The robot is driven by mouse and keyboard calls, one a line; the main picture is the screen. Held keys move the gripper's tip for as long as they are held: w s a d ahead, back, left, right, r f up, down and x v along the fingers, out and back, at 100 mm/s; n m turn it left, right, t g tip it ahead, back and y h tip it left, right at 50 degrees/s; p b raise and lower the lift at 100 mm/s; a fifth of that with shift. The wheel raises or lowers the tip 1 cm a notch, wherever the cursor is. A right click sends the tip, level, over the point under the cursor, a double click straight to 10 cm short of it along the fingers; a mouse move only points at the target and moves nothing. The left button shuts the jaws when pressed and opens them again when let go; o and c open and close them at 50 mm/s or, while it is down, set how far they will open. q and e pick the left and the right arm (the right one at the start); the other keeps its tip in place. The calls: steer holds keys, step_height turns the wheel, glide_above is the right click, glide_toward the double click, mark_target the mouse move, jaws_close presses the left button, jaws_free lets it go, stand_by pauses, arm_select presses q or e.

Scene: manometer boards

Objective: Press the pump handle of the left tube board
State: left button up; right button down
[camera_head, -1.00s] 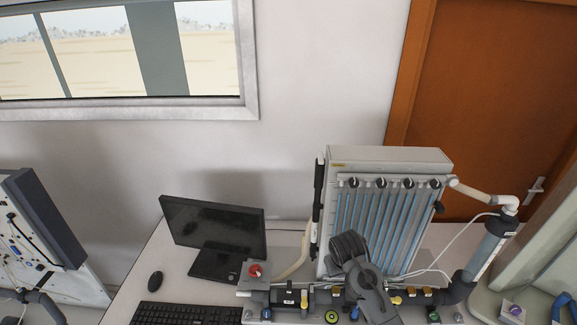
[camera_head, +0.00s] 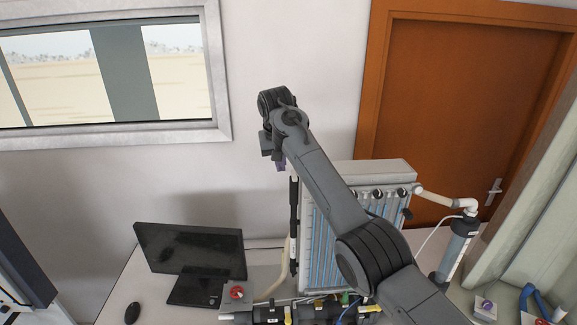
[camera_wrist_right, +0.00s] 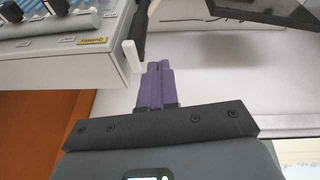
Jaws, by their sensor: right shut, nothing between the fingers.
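The tube board (camera_head: 330,240) stands on the bench, a pale grey case with blue tubes and a row of dark knobs. A slim black upright part (camera_head: 293,225), which looks like the pump, runs along its left side. My right gripper (camera_head: 281,166) is above the top of that part, fingers pointing down, apart from it as far as I can tell. In the right wrist view its purple fingers (camera_wrist_right: 155,84) are shut and empty. A white bar (camera_wrist_right: 132,56), possibly the handle, sits beside the case edge, just left of the fingertips. My left gripper is out of view.
A monitor (camera_head: 189,250) stands on the bench left of the board. A red button box (camera_head: 237,293) and pipework lie in front. A grey cylinder (camera_head: 457,250) stands to the right. The wall behind my right gripper is bare.

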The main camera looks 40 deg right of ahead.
steer(key=s+d+r+m, duration=0.1)
steer(key=s+d+r, duration=0.1)
steer(key=r, duration=1)
steer(key=shift+s+d+y, duration=0.2)
steer(key=shift+s+y, duration=0.2)
steer(key=shift+s, duration=0.35)
steer(key=shift+f, duration=0.1)
glide_above(294, 189)
steer(key=x, duration=0.3)
steer(key=s+a+x, duration=0.1)
steer(key=x, duration=0.3)
steer(key=s+x, duration=0.1)
steer(key=x, duration=0.3)
steer(key=shift+s+a+f, duration=0.1)
steer(key=shift+a+f, duration=0.05)
steer(key=shift+f, duration=1.3)
